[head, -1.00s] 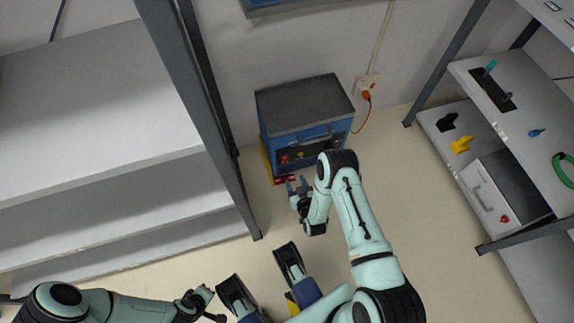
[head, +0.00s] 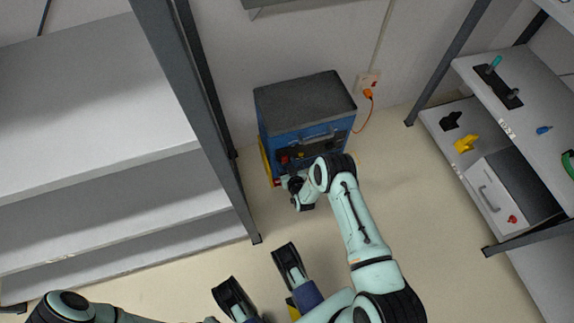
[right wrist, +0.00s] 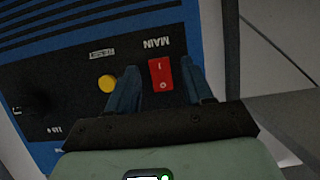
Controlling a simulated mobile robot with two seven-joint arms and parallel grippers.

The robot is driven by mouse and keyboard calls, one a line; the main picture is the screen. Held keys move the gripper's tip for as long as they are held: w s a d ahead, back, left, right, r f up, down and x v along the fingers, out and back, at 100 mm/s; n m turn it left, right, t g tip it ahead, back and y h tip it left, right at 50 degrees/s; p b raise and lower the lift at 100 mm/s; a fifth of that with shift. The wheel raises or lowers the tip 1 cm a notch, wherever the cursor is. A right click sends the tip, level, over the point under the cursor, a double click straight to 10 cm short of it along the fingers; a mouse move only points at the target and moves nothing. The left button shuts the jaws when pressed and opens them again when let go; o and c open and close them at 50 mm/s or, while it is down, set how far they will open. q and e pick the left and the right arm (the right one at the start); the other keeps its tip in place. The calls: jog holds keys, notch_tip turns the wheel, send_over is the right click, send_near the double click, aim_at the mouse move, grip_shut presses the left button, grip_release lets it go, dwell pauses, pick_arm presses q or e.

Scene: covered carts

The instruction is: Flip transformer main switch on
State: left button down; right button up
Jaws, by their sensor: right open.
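The transformer is a blue box (head: 268,146) with a dark top, standing on the floor against the wall in the head view. In the right wrist view its black panel (right wrist: 60,105) carries a red rocker main switch (right wrist: 161,74) under an upside-down "MAIN" label, with I and O marks. My right gripper (right wrist: 163,80) is open, its two blue fingers on either side of the red switch; whether they touch it is unclear. In the head view my right gripper is at the front of the box, its fingertips hidden.
A yellow round button (right wrist: 107,83) sits beside the switch. An orange plug (head: 368,94) with a cord is in the wall outlet. A grey shelf (head: 100,100) stands close on the left, and a shelf with tools (head: 487,125) on the right. The floor between is clear.

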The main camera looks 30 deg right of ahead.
grip_shut()
jog(key=shift+f+t+h, duration=0.2)
jog(key=shift+t, duration=0.6)
jog(key=shift+f+t+h, duration=0.2)
jog(key=shift+t, duration=0.6)
grip_release()
pick_arm(q)
jog(key=w+d+r+t+p, duration=0.1)
jog(key=w+r+t+p, duration=0.2)
jog(key=w, duration=0.6)
notch_tip(320, 180, up, 3)
jog(key=shift+w+d+r+m+t+p, duration=0.2)
jog(key=shift+w+m+t+p, duration=0.15)
jog(key=shift+p, duration=0.65)
pick_arm(e)
jog(key=v, duration=1.3)
jog(key=shift+s, duration=0.15)
jog(key=shift+a+r, duration=0.1)
jog(key=shift+r, duration=0.05)
